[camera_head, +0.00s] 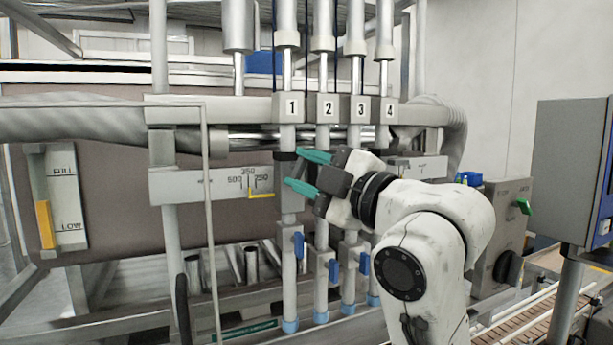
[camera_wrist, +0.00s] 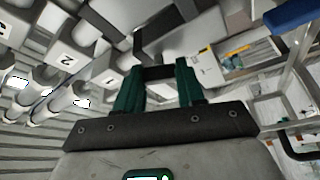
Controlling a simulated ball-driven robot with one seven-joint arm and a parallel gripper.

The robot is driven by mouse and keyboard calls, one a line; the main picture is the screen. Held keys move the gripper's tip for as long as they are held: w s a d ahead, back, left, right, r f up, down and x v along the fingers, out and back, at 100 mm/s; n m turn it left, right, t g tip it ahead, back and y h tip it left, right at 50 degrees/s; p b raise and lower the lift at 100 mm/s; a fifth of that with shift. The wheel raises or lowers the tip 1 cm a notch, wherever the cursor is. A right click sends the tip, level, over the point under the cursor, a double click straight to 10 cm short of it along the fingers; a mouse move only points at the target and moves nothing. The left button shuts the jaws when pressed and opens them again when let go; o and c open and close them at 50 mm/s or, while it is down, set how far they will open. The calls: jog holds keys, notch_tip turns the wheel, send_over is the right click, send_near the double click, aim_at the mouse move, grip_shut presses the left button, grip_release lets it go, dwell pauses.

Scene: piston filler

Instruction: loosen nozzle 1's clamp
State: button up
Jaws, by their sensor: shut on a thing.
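Nozzle 1 (camera_head: 289,225) is the leftmost of the upright filler tubes, under the block marked 1 (camera_head: 291,108). A dark clamp (camera_head: 285,155) sits around its tube just below that block. My gripper (camera_head: 300,172) is at nozzle 1, reaching in from the right with its green fingers pointing left. In the wrist view, the green fingers (camera_wrist: 160,92) are shut on a short dark piece, the clamp's handle (camera_wrist: 158,72). The fingers hide part of the tube in the head view. How tight the clamp is cannot be told.
Nozzles 2, 3 and 4 stand close on the right, partly behind my arm. Blue valve handles (camera_head: 298,245) stick out below. A scale plate (camera_head: 215,186) with a yellow pointer is left of nozzle 1. A grey control box (camera_head: 568,170) stands at the right.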

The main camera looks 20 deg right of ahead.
jog(key=n+g+b, duration=0.1)
jog(key=n, duration=0.3)
jog(key=shift+n+g, duration=0.4)
dwell(0.4)
jog(key=o, duration=1)
jog(key=shift+r, duration=0.1)
jog(key=shift+o, duration=0.2)
jog(key=b+v, duration=0.3)
jog(key=v, duration=0.7)
jog(key=shift+s, duration=0.4)
jog(key=shift+d, duration=0.1)
